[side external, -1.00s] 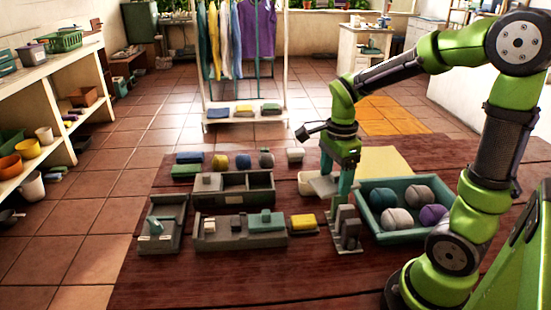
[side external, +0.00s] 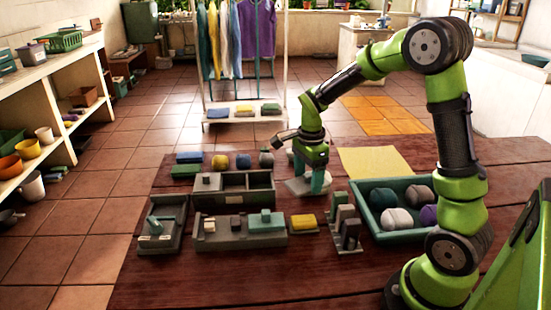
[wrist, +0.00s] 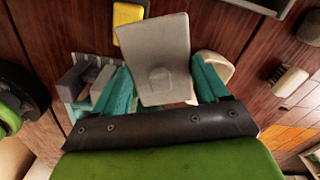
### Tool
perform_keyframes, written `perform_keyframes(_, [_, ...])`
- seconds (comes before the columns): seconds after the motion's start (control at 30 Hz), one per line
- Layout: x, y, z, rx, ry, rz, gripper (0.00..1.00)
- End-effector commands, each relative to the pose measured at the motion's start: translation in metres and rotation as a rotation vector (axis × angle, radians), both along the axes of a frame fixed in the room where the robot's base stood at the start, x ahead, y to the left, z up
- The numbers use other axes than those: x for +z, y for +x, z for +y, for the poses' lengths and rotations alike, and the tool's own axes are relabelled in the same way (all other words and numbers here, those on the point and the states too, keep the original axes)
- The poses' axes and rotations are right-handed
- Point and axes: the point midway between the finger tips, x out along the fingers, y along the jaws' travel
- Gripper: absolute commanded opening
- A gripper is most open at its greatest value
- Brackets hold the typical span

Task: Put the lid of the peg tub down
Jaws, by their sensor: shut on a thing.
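My gripper (wrist: 162,82) is shut on the lid, a pale grey square plate (wrist: 160,45) with a small raised knob, which sits between the teal fingers in the wrist view. In the side view my gripper (side external: 308,182) points down with the lid (side external: 296,187) low over the table, right of the grey compartment box. A cream rounded container (wrist: 218,66), which looks like the peg tub, shows partly past the lid's right edge in the wrist view. The lid and fingers hide the rest of it. I cannot tell whether the lid touches anything below.
A grey rack with upright slabs (side external: 346,228) stands close in front, near a yellow sponge on a grey base (side external: 304,222). A green tray (side external: 378,235) of balls is to the right. The grey compartment box (side external: 233,199) is left. A yellow cloth (side external: 374,161) lies behind.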

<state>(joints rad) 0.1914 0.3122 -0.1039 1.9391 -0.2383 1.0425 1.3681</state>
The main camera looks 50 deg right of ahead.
Motion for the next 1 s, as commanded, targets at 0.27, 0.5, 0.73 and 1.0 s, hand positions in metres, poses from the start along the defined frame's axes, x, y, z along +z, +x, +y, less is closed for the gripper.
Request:
perform_keyframes(0.27, [-0.016,0.015,-0.005,0.000,0.001,0.006,0.44])
perform_keyframes(0.5, [-0.037,0.016,-0.005,0.000,0.000,0.001,0.44])
perform_keyframes(0.73, [-0.037,0.016,-0.005,0.000,0.000,0.000,0.44])
perform_keyframes(1.0, [-0.042,0.016,-0.004,-0.001,0.000,0.001,0.89])
